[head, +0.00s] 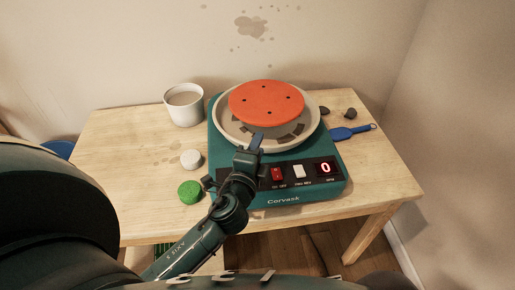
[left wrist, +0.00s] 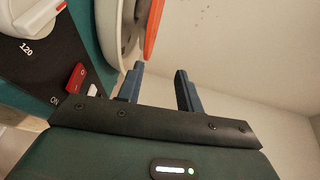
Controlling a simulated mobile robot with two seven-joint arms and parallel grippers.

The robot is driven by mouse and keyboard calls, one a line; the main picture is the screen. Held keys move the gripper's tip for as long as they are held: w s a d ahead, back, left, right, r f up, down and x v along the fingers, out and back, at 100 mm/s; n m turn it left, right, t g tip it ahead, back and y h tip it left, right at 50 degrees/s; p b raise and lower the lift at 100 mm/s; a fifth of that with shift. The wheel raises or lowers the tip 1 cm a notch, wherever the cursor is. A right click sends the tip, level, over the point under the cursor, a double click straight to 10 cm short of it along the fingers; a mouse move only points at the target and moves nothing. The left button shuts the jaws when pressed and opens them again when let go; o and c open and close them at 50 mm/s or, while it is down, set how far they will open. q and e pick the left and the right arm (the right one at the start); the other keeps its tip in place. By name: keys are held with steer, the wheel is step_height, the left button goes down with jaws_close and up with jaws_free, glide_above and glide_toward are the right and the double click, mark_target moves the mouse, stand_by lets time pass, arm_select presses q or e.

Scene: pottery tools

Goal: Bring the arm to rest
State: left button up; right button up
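My left gripper (head: 257,140) is over the front edge of the teal pottery wheel (head: 222,158), near the grey splash pan (head: 229,134). In the left wrist view its two blue fingers (left wrist: 160,80) stand apart with nothing between them. An orange disc (head: 266,102) with dark holes lies on the wheel, just beyond the fingertips. The disc's edge also shows in the left wrist view (left wrist: 153,28). I cannot tell whether the gripper touches the wheel. My right gripper does not show.
The wheel stands on a wooden table (head: 140,150). A blue-handled tool (head: 345,132) and dark pebbles (head: 349,113) lie right. The front-right tabletop is clear.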

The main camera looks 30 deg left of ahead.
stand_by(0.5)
arm_select(q)
steer(key=s+a+f+n+g, duration=0.1)
steer(key=n, duration=0.1)
steer(key=s+a+f+n+g+y, duration=0.1)
steer(key=s, duration=0.1)
steer(key=s+a+f+n+g, duration=0.1)
steer(key=n, duration=0.1)
steer(key=shift+s+n+y, duration=0.2)
steer(key=shift+n+y, duration=0.1)
steer(key=s+d+f+n+g+h, duration=0.25)
steer(key=s+n+g, duration=0.2)
steer(key=s, duration=0.45)
steer(key=s+d+f+n+g+h, duration=0.2)
steer(key=s+f+n+g+h, duration=0.15)
steer(key=s+g, duration=0.45)
steer(key=w+d+f+m+t+h+p, duration=0.1)
steer(key=w+d+f+t+h, duration=0.1)
steer(key=w+d+f+t, duration=0.2)
steer(key=d+t, duration=0.3)
steer(key=t, duration=0.2)
steer(key=shift+w+f+p, duration=0.2)
steer(key=shift+w+p, duration=0.05)
steer(key=shift+p, duration=0.1)
